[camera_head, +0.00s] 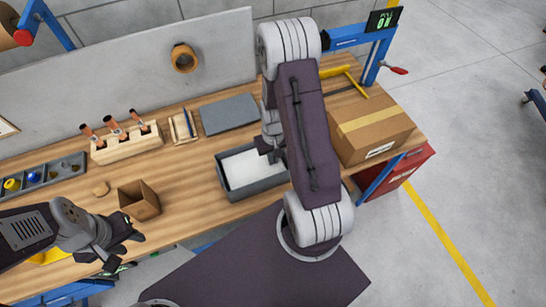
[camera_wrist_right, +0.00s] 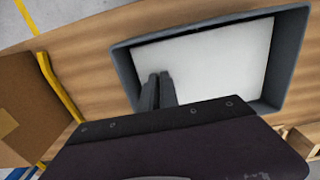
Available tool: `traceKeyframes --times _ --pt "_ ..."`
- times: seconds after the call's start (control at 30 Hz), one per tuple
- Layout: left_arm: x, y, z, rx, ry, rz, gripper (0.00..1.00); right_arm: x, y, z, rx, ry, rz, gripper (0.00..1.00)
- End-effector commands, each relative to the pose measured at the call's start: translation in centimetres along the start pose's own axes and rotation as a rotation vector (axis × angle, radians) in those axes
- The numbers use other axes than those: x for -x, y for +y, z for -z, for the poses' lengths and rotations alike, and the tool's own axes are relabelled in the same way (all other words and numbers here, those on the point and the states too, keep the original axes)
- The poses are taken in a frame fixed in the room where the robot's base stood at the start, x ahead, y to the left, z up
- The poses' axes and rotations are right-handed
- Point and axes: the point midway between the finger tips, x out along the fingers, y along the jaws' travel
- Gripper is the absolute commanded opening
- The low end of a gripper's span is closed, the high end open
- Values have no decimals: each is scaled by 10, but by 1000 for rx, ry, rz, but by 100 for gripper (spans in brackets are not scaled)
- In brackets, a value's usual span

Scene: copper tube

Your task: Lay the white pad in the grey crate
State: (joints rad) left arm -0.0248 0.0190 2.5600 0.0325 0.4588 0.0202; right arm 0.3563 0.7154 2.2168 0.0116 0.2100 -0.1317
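The grey crate (camera_head: 252,190) stands on the wooden bench near its front edge; its rim also shows in the right wrist view (camera_wrist_right: 291,62). The white pad (camera_head: 240,167) lies inside the crate and looks flat, covering most of its floor; it fills much of the right wrist view (camera_wrist_right: 215,62). My right gripper (camera_head: 268,152) is over the crate, pointing down at the pad. In the right wrist view its two fingers (camera_wrist_right: 159,78) are close together, with nothing seen between them. My right arm hides the crate's right end. My left gripper (camera_head: 124,247) is open and empty in front of the bench.
A cardboard box (camera_head: 372,130) stands right of the crate. A small open brown box (camera_head: 139,201) is to the left. A grey plate (camera_head: 229,114), a wooden tray (camera_head: 183,126) and a tool block (camera_head: 126,143) lie behind. A parts tray (camera_head: 44,174) is at far left.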

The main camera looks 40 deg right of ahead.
Motion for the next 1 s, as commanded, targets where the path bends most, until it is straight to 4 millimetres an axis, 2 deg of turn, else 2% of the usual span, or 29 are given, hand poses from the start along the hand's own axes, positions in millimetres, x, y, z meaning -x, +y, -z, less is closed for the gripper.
traceKeyframes --times 0.17,0.2,0.27,0.57,0.67,0.77,1.0 --pt "0 0 0 0 0 0 36 0 0 0 0 0 0 0" --pt "0 0 0 0 0 0 36 0 0 0 0 0 0 16" --pt "0 0 0 0 0 0 36 0 0 0 0 1 0 30" --pt "0 0 0 0 0 0 36 1 0 0 0 1 0 30" --pt "-1 0 0 0 0 0 36 7 0 1 0 3 0 30" --pt "-4 0 0 0 0 0 36 23 0 2 0 8 -1 30" --pt "-10 0 -1 0 0 0 36 73 0 1 0 7 -1 30"
